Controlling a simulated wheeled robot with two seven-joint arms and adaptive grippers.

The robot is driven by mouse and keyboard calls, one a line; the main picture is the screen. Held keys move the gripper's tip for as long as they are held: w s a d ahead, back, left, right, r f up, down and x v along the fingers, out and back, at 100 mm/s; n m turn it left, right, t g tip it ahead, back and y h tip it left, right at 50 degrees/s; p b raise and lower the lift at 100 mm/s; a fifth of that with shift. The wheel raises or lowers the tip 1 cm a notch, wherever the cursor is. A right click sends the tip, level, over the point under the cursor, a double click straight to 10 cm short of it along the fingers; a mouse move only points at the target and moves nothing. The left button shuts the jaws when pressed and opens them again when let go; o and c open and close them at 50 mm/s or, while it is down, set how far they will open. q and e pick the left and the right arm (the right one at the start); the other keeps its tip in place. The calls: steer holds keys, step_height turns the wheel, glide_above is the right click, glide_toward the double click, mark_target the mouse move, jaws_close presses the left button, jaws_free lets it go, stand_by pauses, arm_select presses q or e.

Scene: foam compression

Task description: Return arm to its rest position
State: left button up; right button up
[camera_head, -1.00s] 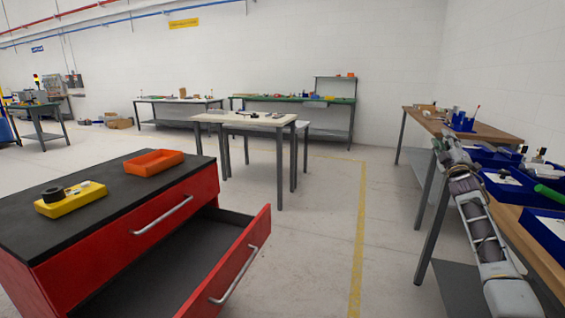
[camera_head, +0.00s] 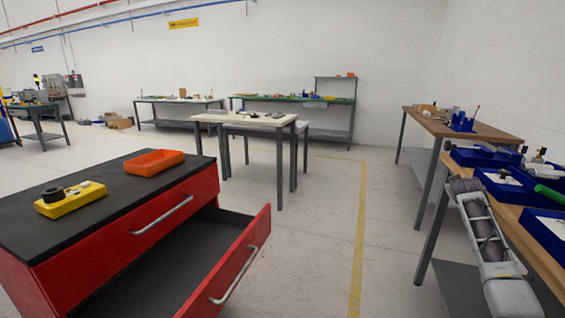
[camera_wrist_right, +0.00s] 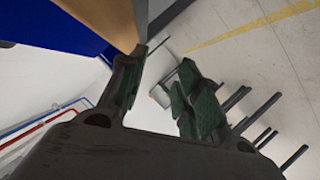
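My right arm (camera_head: 485,235) stands at the right edge in the head view, beside the wooden workbench. Its end shows as a short grey stub near the bench edge, and the gripper itself is not visible there. In the right wrist view my right gripper (camera_wrist_right: 162,68) is open, with two dark green-padded fingers apart. Nothing is between them. My left arm and left gripper are not in view.
Blue bins (camera_head: 545,232) line the wooden bench (camera_head: 512,217) close to my right arm. A red cabinet (camera_head: 120,225) with an open drawer (camera_head: 165,268) stands at left, carrying an orange tray (camera_head: 153,163) and a yellow box (camera_head: 72,203). The floor between is clear.

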steer(key=s+a+f+m+g+y, duration=0.35)
steer(key=s+f+g, duration=0.35)
steer(key=s+f, duration=0.3)
steer(key=s+a+f+n+y, duration=0.15)
steer(key=s+a+f, duration=0.25)
steer(key=a+f, duration=0.4)
steer(key=s+a+f+n, duration=0.2)
steer(key=s+a+f, duration=0.2)
steer(key=a+f, duration=0.35)
steer(key=s+a+f+n, duration=0.1)
steer(key=s+a+f, duration=0.3)
steer(key=a+f, duration=0.4)
steer(key=s+a+f+n+y, duration=0.15)
steer(key=s+a+f, duration=0.25)
steer(key=s+a, duration=0.85)
arm_select(q)
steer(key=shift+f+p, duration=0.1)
steer(key=shift+p, duration=0.25)
arm_select(e)
steer(key=s+a+r+y, duration=0.1)
steer(key=s+a+r, duration=0.1)
steer(key=s+a, duration=0.3)
steer(key=s+a+r+y, duration=0.2)
steer(key=s+a, duration=0.2)
steer(key=s, duration=0.8)
steer(key=shift+s+a+g, duration=0.4)
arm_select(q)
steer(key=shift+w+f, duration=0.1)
arm_select(e)
steer(key=shift+f, duration=0.1)
